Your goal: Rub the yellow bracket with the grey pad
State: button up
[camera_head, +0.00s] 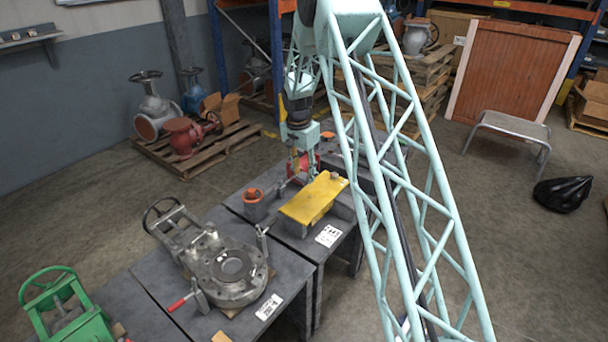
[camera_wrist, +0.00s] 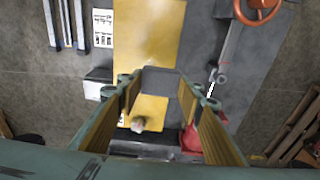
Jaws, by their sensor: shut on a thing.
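The yellow bracket (camera_head: 311,202) lies on the grey table, its flat top facing up. It also shows in the wrist view (camera_wrist: 148,30), running up and down the picture, with a faint dull patch on its upper part and a small pale lump on its lower part. My gripper (camera_head: 303,176) is at the bracket's far left side, pointing down. In the wrist view my gripper (camera_wrist: 159,84) is shut on the grey pad (camera_wrist: 160,78), which covers part of the bracket. I cannot tell whether the pad touches the bracket.
A red part (camera_head: 303,164) stands just behind my gripper. An orange handwheel (camera_head: 253,194) is left of the bracket. A large flanged grey valve (camera_head: 232,266) and a green valve (camera_head: 68,312) stand on the nearer tables. A white label (camera_head: 328,236) lies at the table's front edge.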

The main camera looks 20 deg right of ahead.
aim_at(305, 195)
dwell(0.3)
jog(key=shift+f+b, duration=1.35)
jog(key=shift+f, duration=2.75)
jog(key=shift+s+d+r, duration=0.2)
jog(key=shift+s, duration=0.1)
jog(key=shift+c, duration=0.2)
jog(key=shift+s+d+f, duration=0.15)
jog(key=shift+s+d, duration=0.15)
jog(key=shift+s, duration=0.3)
jog(key=shift+s+d+f, duration=0.15)
jog(key=shift+s+d, duration=0.1)
jog(key=shift+s, duration=0.35)
jog(key=shift+s+d, duration=0.25)
jog(key=shift+s, duration=0.1)
jog(key=shift+w+r+p, duration=0.1)
jog(key=shift+r+p, duration=0.05)
jog(key=shift+p, duration=0.2)
jog(key=shift+w+a, duration=0.35)
jog(key=shift+w, duration=0.2)
jog(key=shift+w+a, duration=0.3)
jog(key=shift+w, duration=0.3)
jog(key=shift+w+a, duration=0.3)
jog(key=shift+w, duration=0.3)
jog(key=shift+r+p, duration=1.15)
jog(key=shift+r, duration=2.9)
